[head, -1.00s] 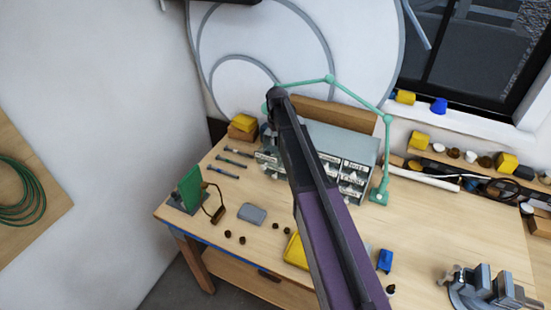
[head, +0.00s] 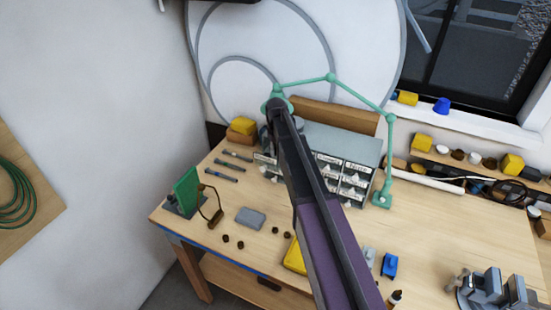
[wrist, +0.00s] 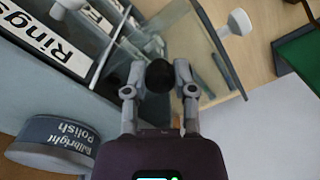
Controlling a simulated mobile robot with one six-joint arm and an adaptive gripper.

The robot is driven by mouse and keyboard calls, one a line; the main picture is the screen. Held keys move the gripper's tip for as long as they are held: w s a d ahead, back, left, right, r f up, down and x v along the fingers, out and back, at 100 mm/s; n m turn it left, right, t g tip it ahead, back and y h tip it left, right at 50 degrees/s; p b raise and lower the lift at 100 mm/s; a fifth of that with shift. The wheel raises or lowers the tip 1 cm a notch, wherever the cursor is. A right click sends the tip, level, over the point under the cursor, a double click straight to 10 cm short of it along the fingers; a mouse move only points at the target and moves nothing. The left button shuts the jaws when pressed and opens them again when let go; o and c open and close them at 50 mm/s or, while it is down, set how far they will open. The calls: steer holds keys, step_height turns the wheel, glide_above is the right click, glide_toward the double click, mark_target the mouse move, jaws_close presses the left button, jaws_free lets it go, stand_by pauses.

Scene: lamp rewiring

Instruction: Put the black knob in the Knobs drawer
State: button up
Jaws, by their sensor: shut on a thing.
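In the wrist view my gripper (wrist: 158,90) is shut on the black knob (wrist: 158,75), a small dark round piece between the fingertips. The knob is above an open, see-through drawer (wrist: 228,85) with a white pull (wrist: 239,21). I cannot read this drawer's label, so I cannot tell whether it is the Knobs drawer. In the head view the drawer cabinet (head: 350,146) stands at the back of the bench, partly hidden by my arm. My gripper and the knob are hidden there.
A Tallbright Polish tin (wrist: 55,142) is close to my gripper at lower left in the wrist view, and a Rings label (wrist: 45,38) shows above it. A green lamp arm (head: 388,150) stands right of the cabinet. Several small dark pieces lie near the bench's front edge.

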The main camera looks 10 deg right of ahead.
mark_target(276, 157)
steer(key=shift+f+b, duration=1.85)
steer(key=shift+f, duration=0.05)
steer(key=shift+f, duration=0.2)
steer(key=o, duration=0.6)
steer(key=shift+r, duration=0.1)
steer(key=shift+r, duration=0.15)
step_height(276, 157, up, 12)
steer(key=p, duration=1.2)
steer(key=shift+s, duration=0.15)
steer(key=s+m, duration=0.3)
steer(key=s, duration=2.5)
steer(key=shift+s+a+m, duration=0.15)
steer(key=shift+s+m, duration=0.15)
steer(key=shift+s, duration=0.1)
